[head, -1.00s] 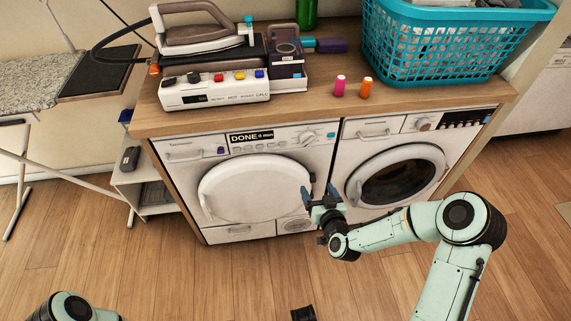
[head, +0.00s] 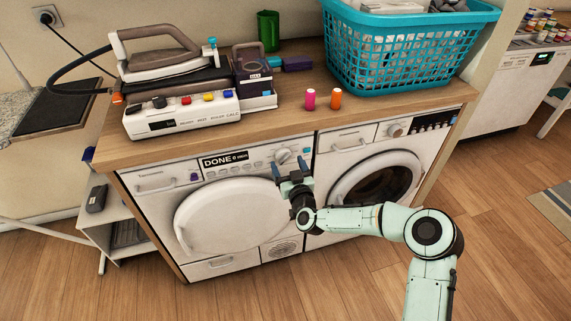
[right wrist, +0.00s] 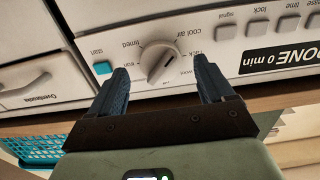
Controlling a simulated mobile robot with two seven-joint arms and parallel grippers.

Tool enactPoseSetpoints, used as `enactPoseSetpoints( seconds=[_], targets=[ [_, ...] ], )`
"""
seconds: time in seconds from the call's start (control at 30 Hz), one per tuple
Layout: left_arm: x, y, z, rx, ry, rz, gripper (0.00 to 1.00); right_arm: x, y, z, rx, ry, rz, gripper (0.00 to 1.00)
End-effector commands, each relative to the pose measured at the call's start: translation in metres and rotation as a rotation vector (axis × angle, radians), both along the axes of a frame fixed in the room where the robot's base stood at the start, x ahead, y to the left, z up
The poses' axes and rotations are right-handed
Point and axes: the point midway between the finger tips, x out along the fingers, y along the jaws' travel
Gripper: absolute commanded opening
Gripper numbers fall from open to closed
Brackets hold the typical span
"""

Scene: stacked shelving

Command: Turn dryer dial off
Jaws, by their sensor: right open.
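The dryer (head: 152,208) is the left white machine under the wooden counter, its round door shut. Its display reads DONE. The round dial (head: 284,156) is on the panel right of the display. In the right wrist view the dial (right wrist: 160,62) has printed settings around it, including timed, cool air and rack; its exact setting is hard to read. My right gripper (head: 289,169) is open, just below and in front of the dial. In the right wrist view its two fingers (right wrist: 162,70) flank the dial without visibly gripping it. My left gripper is not in view.
A teal start button (right wrist: 102,67) sits beside the dial, close to one finger. A second machine (head: 412,170) with a round door stands to the right. The counter above holds an iron (head: 160,50), two thread spools and a teal basket (head: 400,45). The floor in front is clear.

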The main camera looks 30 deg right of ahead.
Motion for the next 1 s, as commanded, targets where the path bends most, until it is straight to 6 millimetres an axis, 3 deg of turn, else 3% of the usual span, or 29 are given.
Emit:
enactPoseSetpoints(
  seconds=[0.2,0.5,0.53,0.7,1.0],
  targets=[
    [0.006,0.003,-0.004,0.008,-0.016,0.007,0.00,0.018,-0.004,0.000,0.000,0.000,0.001,0.81],
    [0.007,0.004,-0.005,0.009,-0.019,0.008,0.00,0.020,-0.004,0.000,0.000,0.000,0.001,0.81],
    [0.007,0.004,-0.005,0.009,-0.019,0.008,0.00,0.020,-0.004,0.000,0.000,0.000,0.001,0.78],
    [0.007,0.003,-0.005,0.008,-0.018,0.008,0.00,0.020,-0.004,0.000,0.000,0.000,0.001,0.25],
    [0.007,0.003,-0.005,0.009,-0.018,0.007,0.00,0.020,-0.004,0.000,0.021,-0.005,0.001,0.25]
  ],
)
